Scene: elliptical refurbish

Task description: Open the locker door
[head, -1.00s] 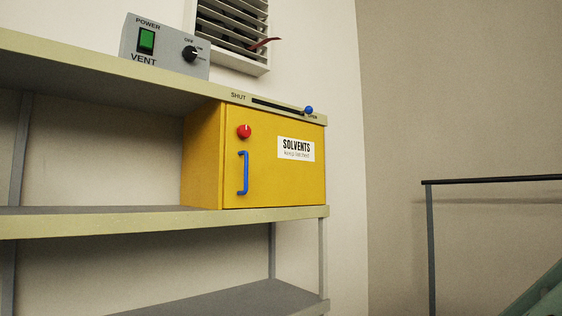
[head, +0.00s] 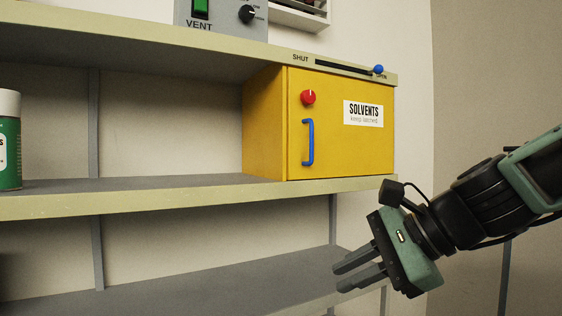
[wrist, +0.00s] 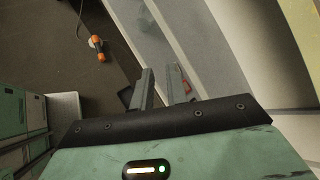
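The yellow locker stands at the right end of the middle shelf, and its door (head: 345,140) is closed. A blue vertical handle (head: 310,142) is on the left side of the door, with a red knob (head: 308,97) above it. A white label (head: 363,113) reads SOLVENTS. My gripper (head: 337,278) is below and right of the handle in the head view, around the lower shelf's right end, apart from the locker. Its two fingers show a gap in the wrist view (wrist: 162,78), with nothing held between them. The locker is not recognisable in the wrist view.
A slider with a blue knob (head: 378,69) on the upper shelf edge sits near OPEN. A VENT control box (head: 222,14) stands on top. A green bottle (head: 9,145) with a white cap is at the left. The middle shelf (head: 165,198) is bare between bottle and locker.

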